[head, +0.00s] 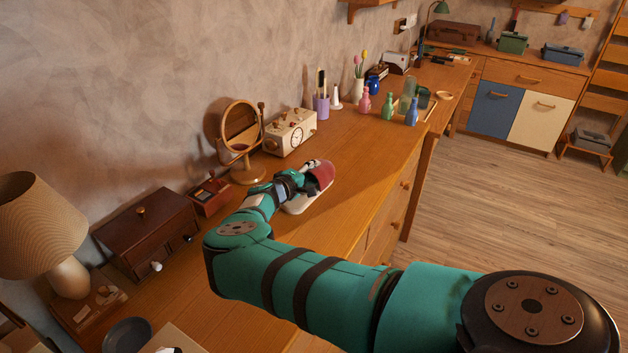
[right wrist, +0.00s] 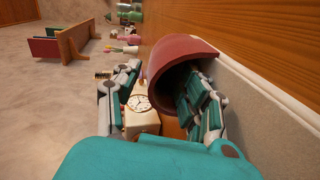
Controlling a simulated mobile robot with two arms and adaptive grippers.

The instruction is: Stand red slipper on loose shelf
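The red slipper (head: 318,178) has a pale sole and sits on the wooden dresser top (head: 350,150). My right gripper (head: 305,172) is at the slipper. In the right wrist view, the red upper (right wrist: 182,52) lies between the parted fingers of my right gripper (right wrist: 165,85). One finger reaches into the slipper's opening; the other is outside, with a small gap to the upper. The grey sole (right wrist: 262,108) is to the right. A wooden wall shelf (right wrist: 80,42) holds red and green upright items; I cannot tell if it is the loose shelf. My left gripper is not in view.
Behind the slipper stand a clock box (head: 290,132), a round mirror (head: 240,130) and a small red box (head: 210,196). A brown chest (head: 148,232) and lamp (head: 40,220) are at left. Small bottles (head: 387,106) stand farther back. The dresser top right of the slipper is clear.

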